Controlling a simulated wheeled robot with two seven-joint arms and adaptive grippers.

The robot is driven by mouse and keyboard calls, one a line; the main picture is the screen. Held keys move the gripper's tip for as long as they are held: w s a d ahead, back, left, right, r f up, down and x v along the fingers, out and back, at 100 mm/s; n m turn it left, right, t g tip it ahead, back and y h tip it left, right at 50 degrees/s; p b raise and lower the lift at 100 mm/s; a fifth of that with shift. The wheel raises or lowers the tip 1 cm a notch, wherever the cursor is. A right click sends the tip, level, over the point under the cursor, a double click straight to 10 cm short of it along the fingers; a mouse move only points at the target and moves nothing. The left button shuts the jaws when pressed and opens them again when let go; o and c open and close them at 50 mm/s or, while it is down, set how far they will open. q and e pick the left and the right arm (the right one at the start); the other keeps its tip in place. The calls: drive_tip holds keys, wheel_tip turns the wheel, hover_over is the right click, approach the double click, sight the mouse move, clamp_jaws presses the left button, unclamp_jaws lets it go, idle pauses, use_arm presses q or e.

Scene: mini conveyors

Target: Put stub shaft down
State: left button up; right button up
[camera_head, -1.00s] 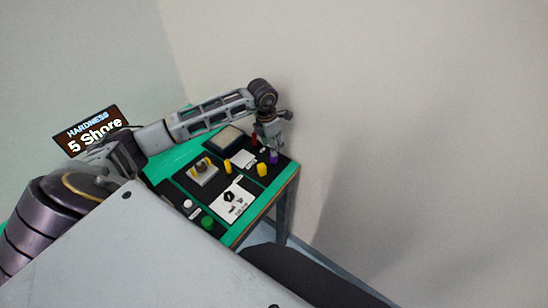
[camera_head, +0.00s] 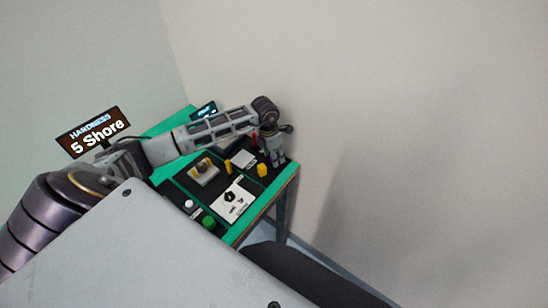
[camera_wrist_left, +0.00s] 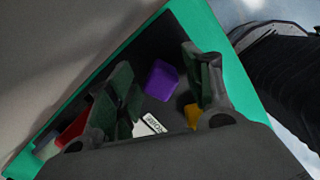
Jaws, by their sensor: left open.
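A purple piece (camera_wrist_left: 162,80), probably the stub shaft, sits on the black surface in the left wrist view. It lies between the spread fingers of my left gripper (camera_wrist_left: 165,88), with dark gaps showing beside it. I cannot tell whether a finger touches it. In the head view my left gripper (camera_head: 277,157) points down at the black mat near the table's right corner and hides the purple piece. The gripper is open. My right gripper is in neither view.
A yellow piece (camera_head: 262,170) stands close to the gripper and a red piece (camera_head: 254,139) behind it. A white label (camera_wrist_left: 153,123) lies near the purple piece. A grey block (camera_head: 203,172), a dial panel (camera_head: 232,203) and a green button (camera_head: 208,223) are nearer the front.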

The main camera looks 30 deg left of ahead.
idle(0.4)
use_arm(q)
clamp_jaws()
drive_tip(key=shift+a+r, duration=0.1)
idle(0.3)
